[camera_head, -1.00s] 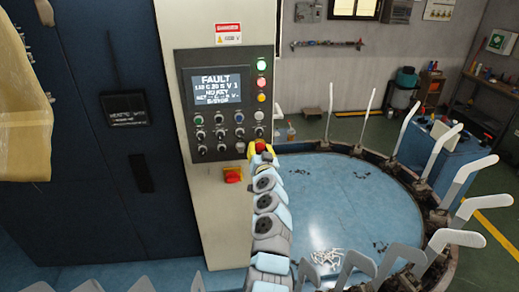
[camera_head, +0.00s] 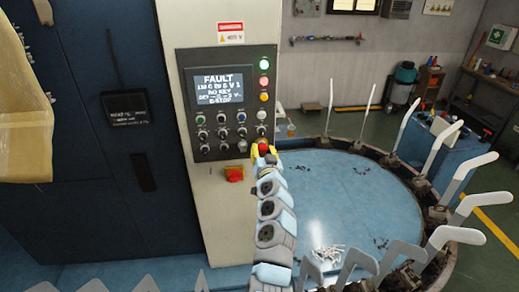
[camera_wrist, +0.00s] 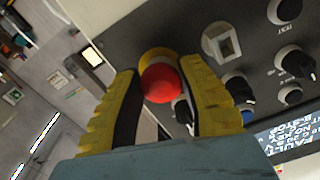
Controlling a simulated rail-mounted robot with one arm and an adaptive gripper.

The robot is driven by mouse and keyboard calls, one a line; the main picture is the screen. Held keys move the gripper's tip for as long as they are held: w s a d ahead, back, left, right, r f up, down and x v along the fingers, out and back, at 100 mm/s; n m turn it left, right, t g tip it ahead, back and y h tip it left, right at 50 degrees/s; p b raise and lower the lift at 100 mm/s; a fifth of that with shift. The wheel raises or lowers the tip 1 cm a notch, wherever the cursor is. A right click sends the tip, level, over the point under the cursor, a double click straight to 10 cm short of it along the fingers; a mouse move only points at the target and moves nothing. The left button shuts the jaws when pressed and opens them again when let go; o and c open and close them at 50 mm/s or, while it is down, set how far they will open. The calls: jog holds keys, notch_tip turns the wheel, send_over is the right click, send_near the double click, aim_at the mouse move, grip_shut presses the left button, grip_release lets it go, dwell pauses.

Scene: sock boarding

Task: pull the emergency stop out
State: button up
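The emergency stop (camera_head: 263,147) is a red round button with a yellow surround at the lower right corner of the control panel. In the wrist view the red button (camera_wrist: 161,84) sits between the two yellow, dark-padded fingers of my gripper (camera_wrist: 160,70). The fingers are drawn in to about the button's width, one on each side, and appear to touch it. Part of the yellow ring shows behind the button. In the head view my gripper (camera_head: 264,152) reaches the button from below. The panel screen (camera_head: 218,87) reads FAULT, with E-STOP on its bottom line.
Knobs (camera_head: 222,132) and coloured lamps (camera_head: 264,81) crowd the panel beside the button. A red switch (camera_head: 234,173) is on the cabinet lower left. A round blue table (camera_head: 340,195) ringed with upright white sock forms (camera_head: 440,150) lies to the right.

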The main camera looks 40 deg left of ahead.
jog(key=shift+o, duration=0.8)
jog(key=shift+d, duration=0.1)
jog(key=shift+s+d, duration=0.2)
jog(key=shift+s, duration=0.15)
jog(key=v, duration=1.1)
jog(key=shift+d, duration=0.1)
